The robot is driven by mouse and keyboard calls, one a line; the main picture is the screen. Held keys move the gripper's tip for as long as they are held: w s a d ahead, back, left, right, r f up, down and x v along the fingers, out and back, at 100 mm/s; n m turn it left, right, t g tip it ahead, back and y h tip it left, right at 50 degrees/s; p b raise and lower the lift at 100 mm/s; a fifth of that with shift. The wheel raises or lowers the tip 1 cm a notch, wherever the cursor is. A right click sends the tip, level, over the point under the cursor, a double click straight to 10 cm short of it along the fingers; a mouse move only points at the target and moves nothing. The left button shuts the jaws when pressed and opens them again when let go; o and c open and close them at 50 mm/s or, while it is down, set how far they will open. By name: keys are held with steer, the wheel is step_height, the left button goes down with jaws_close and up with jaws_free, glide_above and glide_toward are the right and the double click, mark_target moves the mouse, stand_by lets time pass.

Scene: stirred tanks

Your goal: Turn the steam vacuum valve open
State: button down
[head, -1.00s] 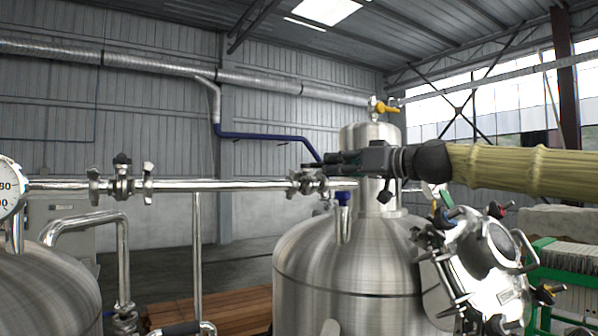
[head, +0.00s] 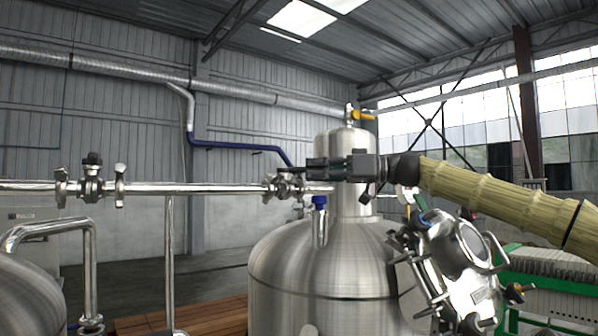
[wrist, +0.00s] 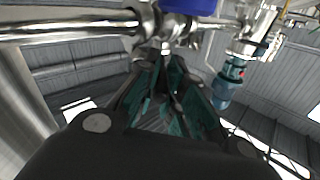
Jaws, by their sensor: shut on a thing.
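The steam vacuum valve (head: 284,187) appears to be the metal valve on the horizontal steel pipe, left of the tank neck. My gripper (head: 308,170) reaches in from the right, just above and beside this valve. In the wrist view, my gripper's fingers (wrist: 168,65) are close together against the valve body (wrist: 158,25). They are shut on what appears to be the valve's handle, which the fingers mostly hide. I cannot tell the handle's angle.
A steel tank (head: 315,265) stands below, with a blue-capped fitting (head: 320,202) near the gripper and a hinged manway (head: 455,260) on its right. The horizontal pipe (head: 200,187) runs left to another valve (head: 92,182). Another tank (head: 25,305) stands lower left.

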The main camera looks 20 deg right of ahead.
steer(key=shift+w+f, duration=0.1)
steer(key=shift+f, duration=0.3)
steer(key=c, duration=1.6)
jaws_free()
steer(key=shift+o, duration=0.7)
steer(key=shift+r, duration=0.1)
steer(key=shift+w+d, duration=0.15)
steer(key=shift+s+d+r, duration=0.2)
steer(key=shift+s+d, duration=0.15)
steer(key=shift+s, duration=0.1)
steer(key=v, duration=0.6)
steer(key=shift+w+d+f, duration=0.2)
steer(key=shift+d+f, duration=0.1)
steer(key=shift+d, duration=0.1)
